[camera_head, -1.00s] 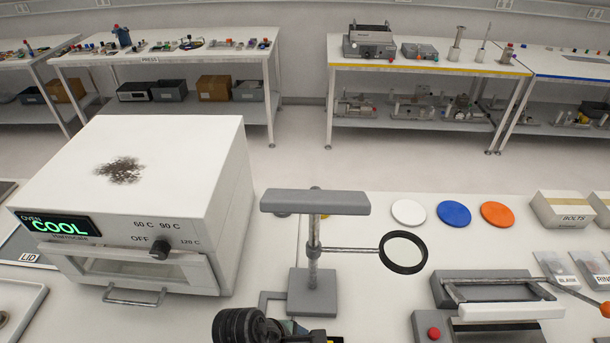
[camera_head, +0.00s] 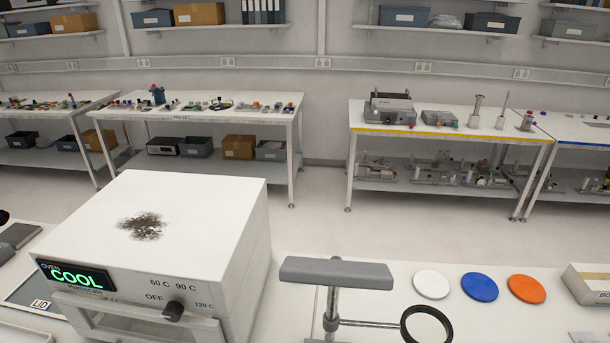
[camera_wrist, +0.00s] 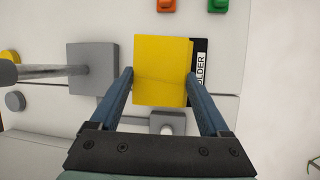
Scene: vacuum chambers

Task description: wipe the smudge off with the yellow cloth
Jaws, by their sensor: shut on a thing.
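A dark smudge (camera_head: 143,226) lies on the white top of the oven (camera_head: 205,205), at the left in the head view. The oven's display reads COOL. The yellow cloth (camera_wrist: 162,68) shows in the wrist view as a folded yellow block between the two blue fingers of my gripper (camera_wrist: 161,88). My gripper is shut on it, with a finger at each side. The gripper and the cloth are out of the head view, so their distance from the smudge cannot be told.
A grey stand with a flat top bar (camera_head: 336,272) and a black ring (camera_head: 426,325) stands right of the oven. White, blue and orange discs (camera_head: 479,287) lie beyond it. In the wrist view, a grey block (camera_wrist: 92,68) and a HOLDER label (camera_wrist: 199,70) are beside the cloth.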

